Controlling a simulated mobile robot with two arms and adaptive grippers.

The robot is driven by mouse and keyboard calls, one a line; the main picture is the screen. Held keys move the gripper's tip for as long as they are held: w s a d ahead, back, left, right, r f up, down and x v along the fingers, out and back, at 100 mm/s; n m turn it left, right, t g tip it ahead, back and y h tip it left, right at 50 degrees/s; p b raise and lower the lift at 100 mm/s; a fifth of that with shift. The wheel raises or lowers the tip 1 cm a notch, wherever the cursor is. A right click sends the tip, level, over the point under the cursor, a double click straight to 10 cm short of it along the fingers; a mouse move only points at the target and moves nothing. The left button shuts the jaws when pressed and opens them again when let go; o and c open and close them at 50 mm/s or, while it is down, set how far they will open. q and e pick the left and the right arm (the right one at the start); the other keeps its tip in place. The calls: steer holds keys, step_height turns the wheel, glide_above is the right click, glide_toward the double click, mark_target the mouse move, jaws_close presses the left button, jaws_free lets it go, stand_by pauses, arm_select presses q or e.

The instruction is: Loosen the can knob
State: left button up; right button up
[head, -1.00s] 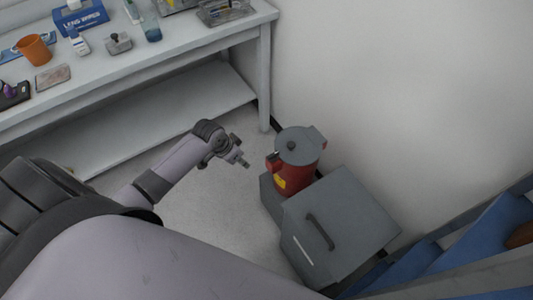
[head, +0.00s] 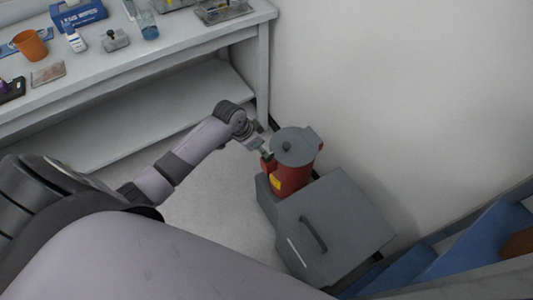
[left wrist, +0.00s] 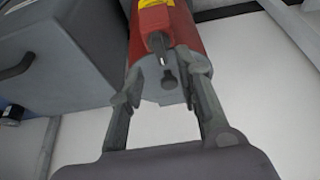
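A red can (head: 291,182) with a yellow label and a grey lid (head: 304,143) stands at the right of the head view. A dark round knob (head: 287,146) sits on the lid. My left gripper (head: 264,154) is at the can's left side, close to the rim. In the left wrist view the can (left wrist: 188,30) appears upside down, with its lid and dark knob (left wrist: 170,80) below. My left gripper (left wrist: 166,68) is open, its fingers apart on either side of a small dark side fitting (left wrist: 157,43). Contact is unclear. My right gripper is not in view.
A grey box (head: 338,222) with a handle stands right beside the can. A white bench (head: 150,58) with several items is at the upper left. The wall is behind the can. Blue steps (head: 450,245) are at the lower right.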

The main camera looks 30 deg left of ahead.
arm_select(q)
steer(key=x, duration=0.6)
steer(key=shift+b, duration=0.3)
jaws_close()
